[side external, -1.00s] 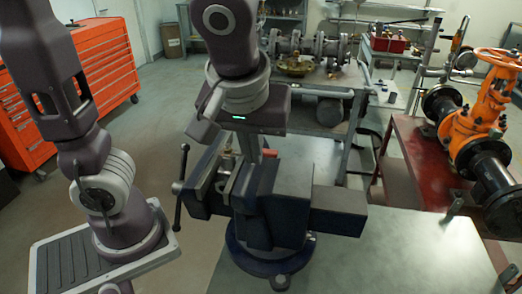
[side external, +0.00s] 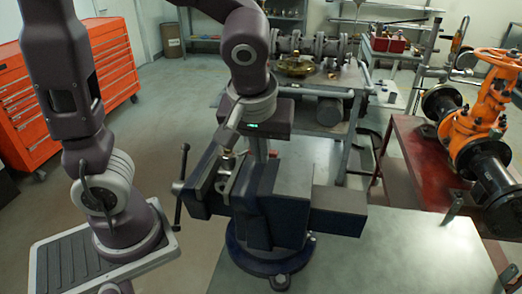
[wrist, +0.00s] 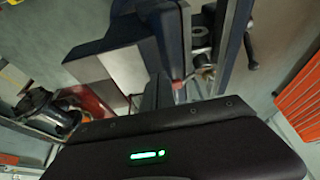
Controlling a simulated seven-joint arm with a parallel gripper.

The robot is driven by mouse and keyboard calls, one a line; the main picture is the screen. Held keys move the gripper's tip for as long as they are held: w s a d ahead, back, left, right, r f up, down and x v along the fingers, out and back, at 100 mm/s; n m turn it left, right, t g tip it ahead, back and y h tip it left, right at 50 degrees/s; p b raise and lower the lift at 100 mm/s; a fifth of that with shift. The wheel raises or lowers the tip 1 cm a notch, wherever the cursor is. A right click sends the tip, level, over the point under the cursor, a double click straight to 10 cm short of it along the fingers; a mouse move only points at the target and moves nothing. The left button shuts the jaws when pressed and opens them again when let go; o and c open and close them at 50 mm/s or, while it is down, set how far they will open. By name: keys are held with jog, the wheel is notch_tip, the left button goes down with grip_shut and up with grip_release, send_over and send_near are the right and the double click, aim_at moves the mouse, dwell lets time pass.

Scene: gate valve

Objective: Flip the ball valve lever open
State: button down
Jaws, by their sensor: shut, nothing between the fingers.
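The ball valve (side external: 226,162) is a small metal fitting held in the dark blue bench vise (side external: 292,185). In the wrist view the valve (wrist: 203,65) shows past the vise jaws, with a small red piece (wrist: 178,86), likely the lever, beside it. The lever's angle is hard to tell, and no red shows at the valve in the side view. My gripper (side external: 260,155) is shut and empty, pointing down over the vise, right of the valve in the side view. Its fingertips are partly hidden, so contact with the lever cannot be told.
The vise stands on a grey bench (side external: 400,255) with clear room at right. Its handle bar (side external: 181,190) sticks up at left. An orange gate valve (side external: 485,115) on black pipe sits on a red stand (side external: 415,165). A red tool cabinet (side external: 110,60) stands behind.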

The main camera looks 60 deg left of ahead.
jog(key=shift+w, duration=0.1)
jog(key=w+n, duration=0.1)
jog(key=a+n+g, duration=0.1)
jog(key=n, duration=0.1)
jog(key=w+a+n, duration=0.1)
jog(key=shift+w+n+y, duration=0.3)
jog(key=shift+y, duration=0.1)
jog(key=w+a+n+g, duration=0.1)
jog(key=n, duration=0.1)
jog(key=w+a+n+g, duration=0.1)
jog(key=n, duration=0.1)
jog(key=shift+a+n, duration=0.3)
jog(key=shift+a, duration=0.05)
jog(key=a+n, duration=0.1)
jog(key=a+n+g, duration=0.1)
jog(key=shift+w+n, duration=0.2)
jog(key=shift+n, duration=0.2)
jog(key=a+n+g, duration=0.1)
jog(key=a+n, duration=0.1)
jog(key=shift+n, duration=0.3)
jog(key=shift+s+a+n+g+h, duration=0.25)
jog(key=shift+a+n, duration=0.4)
jog(key=shift+n, duration=0.35)
jog(key=shift+s+a+n+g+h, duration=0.15)
jog(key=shift+a+n+g+h, duration=0.15)
jog(key=shift+a+n, duration=0.55)
jog(key=shift+d, duration=0.1)
